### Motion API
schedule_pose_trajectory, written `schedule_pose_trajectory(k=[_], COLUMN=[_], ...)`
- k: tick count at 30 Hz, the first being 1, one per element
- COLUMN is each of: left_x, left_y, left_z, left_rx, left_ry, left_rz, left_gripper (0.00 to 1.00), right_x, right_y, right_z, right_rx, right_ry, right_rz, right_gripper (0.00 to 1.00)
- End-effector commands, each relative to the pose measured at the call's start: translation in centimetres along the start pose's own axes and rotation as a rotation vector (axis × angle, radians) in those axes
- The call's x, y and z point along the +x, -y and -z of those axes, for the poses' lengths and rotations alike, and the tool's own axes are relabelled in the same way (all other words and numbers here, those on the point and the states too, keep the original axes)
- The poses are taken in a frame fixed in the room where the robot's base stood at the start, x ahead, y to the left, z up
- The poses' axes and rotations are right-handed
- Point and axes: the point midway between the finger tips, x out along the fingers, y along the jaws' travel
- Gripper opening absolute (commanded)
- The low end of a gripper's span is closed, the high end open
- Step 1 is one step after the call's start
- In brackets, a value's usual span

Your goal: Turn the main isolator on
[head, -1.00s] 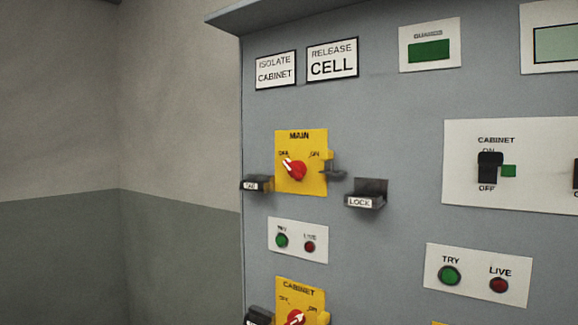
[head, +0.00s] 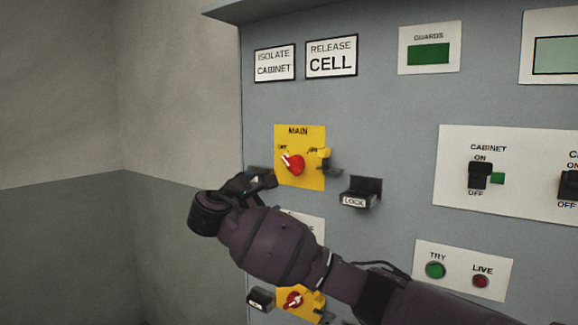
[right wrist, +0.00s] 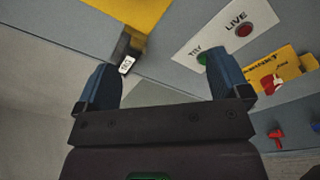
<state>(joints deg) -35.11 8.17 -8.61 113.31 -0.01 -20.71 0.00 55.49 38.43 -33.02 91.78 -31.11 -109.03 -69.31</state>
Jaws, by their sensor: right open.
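The main isolator (head: 293,165) is a red rotary knob on a yellow plate (head: 313,181) marked MAIN, on the grey panel. Its white pointer leans up-left toward OFF. My right gripper (head: 262,181) is just left of and below the plate, by the small black tag holder, which it partly hides. In the right wrist view the blue fingers (right wrist: 162,72) are spread apart with nothing between them. A yellow plate edge (right wrist: 125,10) shows beyond them at the top, with the labelled black holder (right wrist: 128,62) below it. My left gripper is out of view.
A black LOCK holder (head: 361,192) sticks out right of the main plate. Below is the cabinet isolator (head: 294,300), partly behind my right arm. Cabinet switches (head: 479,175) and a TRY/LIVE plate (head: 461,271) are to the right. Left of the panel is open space before the wall.

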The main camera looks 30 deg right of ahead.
Motion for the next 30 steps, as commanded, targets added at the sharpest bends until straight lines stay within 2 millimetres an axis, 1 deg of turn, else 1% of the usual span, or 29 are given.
schedule_pose_trajectory(k=[1,3,6,8,11,14,18,24,30], left_x=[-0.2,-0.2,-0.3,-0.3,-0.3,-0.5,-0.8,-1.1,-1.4], left_y=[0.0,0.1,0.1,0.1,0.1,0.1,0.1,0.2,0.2], left_z=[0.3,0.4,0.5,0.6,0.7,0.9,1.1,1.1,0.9], left_rx=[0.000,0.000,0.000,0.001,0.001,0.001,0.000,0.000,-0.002], left_ry=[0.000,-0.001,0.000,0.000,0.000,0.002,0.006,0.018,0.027], left_rz=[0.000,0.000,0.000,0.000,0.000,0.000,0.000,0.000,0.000], left_gripper=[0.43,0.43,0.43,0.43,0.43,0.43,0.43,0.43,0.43], right_x=[-0.1,-0.1,-0.1,0.2,1.0,2.4,4.9,8.0,10.0], right_y=[-1.3,-2.2,-2.8,-2.9,-2.9,-2.9,-2.8,-2.7,-2.6], right_z=[-1.5,-2.9,-3.9,-4.2,-4.3,-4.5,-4.7,-5.0,-5.1], right_rx=[-0.002,-0.009,-0.014,-0.016,-0.017,-0.016,-0.017,-0.015,-0.015], right_ry=[0.032,0.067,0.093,0.099,0.101,0.101,0.101,0.099,0.098], right_rz=[0.007,0.020,0.032,0.036,0.037,0.037,0.038,0.036,0.036], right_gripper=[0.94,0.94,0.94,0.94,0.94,0.94,0.94,0.94,0.94])
